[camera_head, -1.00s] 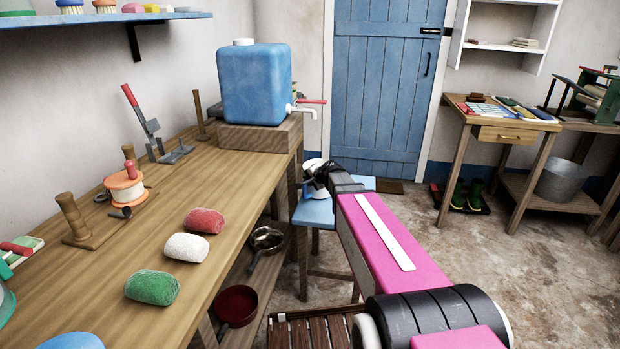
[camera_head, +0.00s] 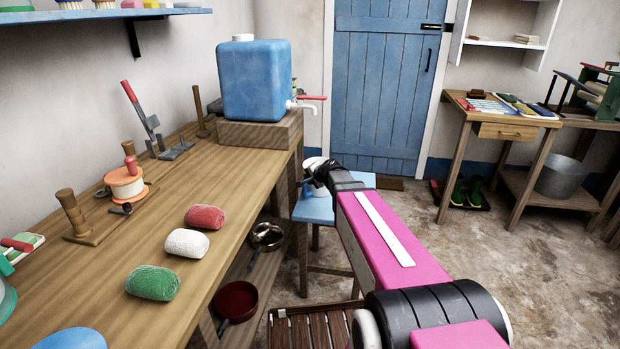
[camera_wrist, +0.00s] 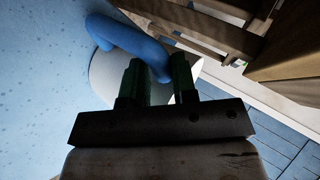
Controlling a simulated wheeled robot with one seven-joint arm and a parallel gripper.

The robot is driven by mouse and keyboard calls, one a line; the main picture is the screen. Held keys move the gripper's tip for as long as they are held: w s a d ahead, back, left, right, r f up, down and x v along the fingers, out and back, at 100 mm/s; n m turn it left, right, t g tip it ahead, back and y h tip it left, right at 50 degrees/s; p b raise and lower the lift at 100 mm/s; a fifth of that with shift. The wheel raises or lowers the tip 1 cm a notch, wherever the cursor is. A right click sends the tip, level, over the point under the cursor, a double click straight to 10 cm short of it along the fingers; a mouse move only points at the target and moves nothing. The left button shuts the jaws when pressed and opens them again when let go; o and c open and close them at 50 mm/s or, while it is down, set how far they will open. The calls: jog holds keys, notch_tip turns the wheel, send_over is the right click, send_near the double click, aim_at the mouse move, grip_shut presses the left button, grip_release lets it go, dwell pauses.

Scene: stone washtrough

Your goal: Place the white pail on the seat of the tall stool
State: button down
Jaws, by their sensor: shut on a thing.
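The white pail (camera_head: 314,163) is mostly hidden behind my gripper in the head view. In the wrist view the pail (camera_wrist: 104,78) shows as a pale round shape with a thick blue handle (camera_wrist: 128,36). My gripper (camera_wrist: 157,70) is shut on that handle. The stool's blue seat (camera_wrist: 45,100) fills the left of the wrist view. I cannot tell whether the pail's base touches the seat.
The wooden workbench (camera_head: 150,215) stands left of the stool, with a blue water tank (camera_head: 255,82) on a block at its far end. A slatted wooden piece (camera_head: 312,328) is low in front. A blue door (camera_head: 380,95) is behind. Open floor (camera_head: 460,255) lies to the right.

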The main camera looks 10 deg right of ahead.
jog(key=c, duration=0.8)
grip_release()
jog(key=shift+s, duration=0.1)
jog(key=v, duration=1)
jog(key=shift+s+d+r, duration=0.15)
jog(key=shift+s, duration=0.05)
